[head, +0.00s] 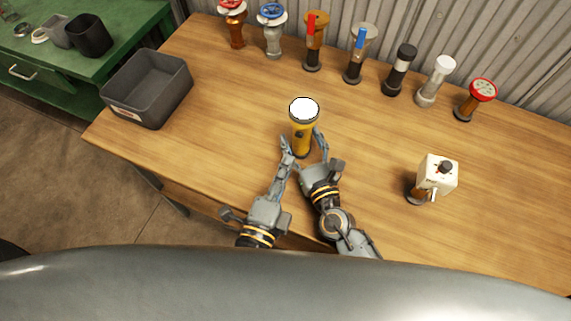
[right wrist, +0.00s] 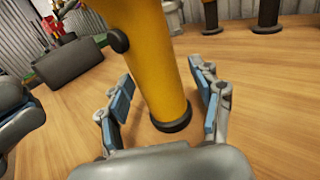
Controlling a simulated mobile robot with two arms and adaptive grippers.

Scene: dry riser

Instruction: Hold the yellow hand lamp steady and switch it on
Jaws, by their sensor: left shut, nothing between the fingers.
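The yellow hand lamp (head: 302,140) stands upright on the wooden bench, its round top face bright white. A dark round knob (right wrist: 118,41) sticks out from the side of its body in the right wrist view, where the lamp (right wrist: 158,65) rises between my fingers. My right gripper (head: 308,150) is open, with one finger on each side of the lamp; I see gaps between the pads and the body near its base. My left gripper (head: 287,147) is shut and empty, its tips close to the lamp's left side. Whether they touch it, I cannot tell.
A grey open bin (head: 150,95) stands at the bench's left. Several valve-like and knobbed posts line the back, including a red-topped one (head: 482,92). A white switch box (head: 437,174) stands at right. A green bench (head: 70,75) is beyond the left edge.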

